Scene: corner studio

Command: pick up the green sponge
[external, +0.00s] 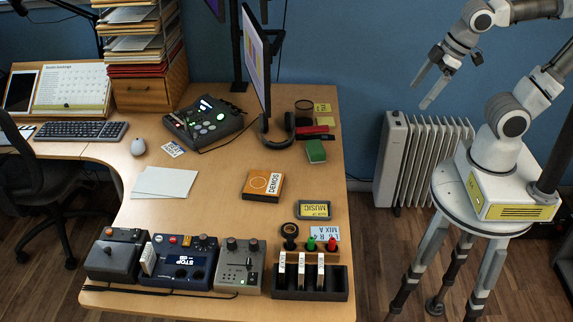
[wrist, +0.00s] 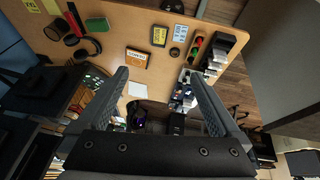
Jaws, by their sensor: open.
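The green sponge (external: 315,151) lies on the wooden desk near its right edge, in front of the headphones and a red item. In the wrist view a small green block, the sponge (wrist: 97,24), shows at the upper left on the desk. My gripper (external: 428,88) is open and empty, raised in the air to the right of the desk, well apart from the sponge. In the wrist view its two fingers (wrist: 160,90) are spread wide with nothing between them.
The monitor (external: 256,62) and headphones (external: 277,130) stand behind and left of the sponge. An orange box (external: 263,186) and a yellow-labelled case (external: 314,210) lie nearer the front. A white radiator (external: 420,160) stands beyond the desk's right edge. Bare desk surrounds the sponge's front side.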

